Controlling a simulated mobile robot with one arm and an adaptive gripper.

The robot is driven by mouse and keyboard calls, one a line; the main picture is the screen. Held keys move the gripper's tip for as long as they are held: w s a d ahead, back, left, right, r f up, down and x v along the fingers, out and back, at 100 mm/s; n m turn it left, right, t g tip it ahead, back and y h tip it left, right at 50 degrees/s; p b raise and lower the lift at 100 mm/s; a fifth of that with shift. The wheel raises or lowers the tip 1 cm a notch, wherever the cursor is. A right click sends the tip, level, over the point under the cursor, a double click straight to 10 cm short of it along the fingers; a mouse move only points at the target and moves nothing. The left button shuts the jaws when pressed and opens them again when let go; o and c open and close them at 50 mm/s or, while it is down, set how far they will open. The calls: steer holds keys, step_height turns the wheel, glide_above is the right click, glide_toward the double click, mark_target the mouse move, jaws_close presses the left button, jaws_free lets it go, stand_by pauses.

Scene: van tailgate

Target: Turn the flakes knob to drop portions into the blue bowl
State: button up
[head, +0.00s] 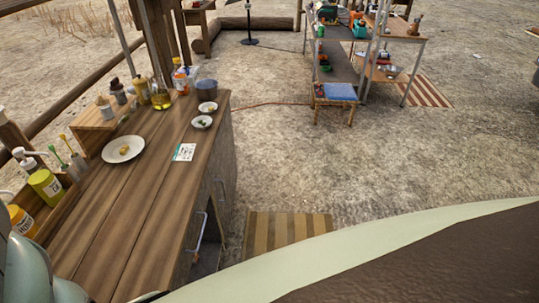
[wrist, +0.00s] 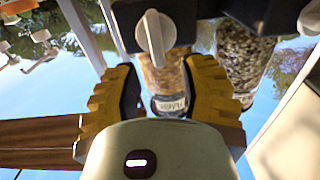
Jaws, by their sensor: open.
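In the wrist view, which looks upside down, a pale grey knob (wrist: 155,38) sits on the front of a dark dispenser body (wrist: 180,18). A clear hopper of golden flakes (wrist: 165,78) adjoins it, with a partly readable label. My gripper (wrist: 162,68) has its yellow ribbed fingers spread apart and empty. In the picture, the fingers flank the flakes hopper, and the knob shows beyond and between their tips; contact is not visible. The head view does not show the dispenser or the gripper clearly.
A second hopper (wrist: 240,55) with darker seeds stands right beside the flakes hopper. In the head view, a wooden counter (head: 110,215) carries a white plate (head: 123,149), small dishes, a dark pot (head: 206,90) and bottles. Open ground lies right of it; shelves (head: 345,70) stand farther back.

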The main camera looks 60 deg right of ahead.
steer(key=shift+x, duration=1.6)
steer(key=shift+o, duration=0.2)
steer(key=shift+f, duration=0.1)
jaws_close()
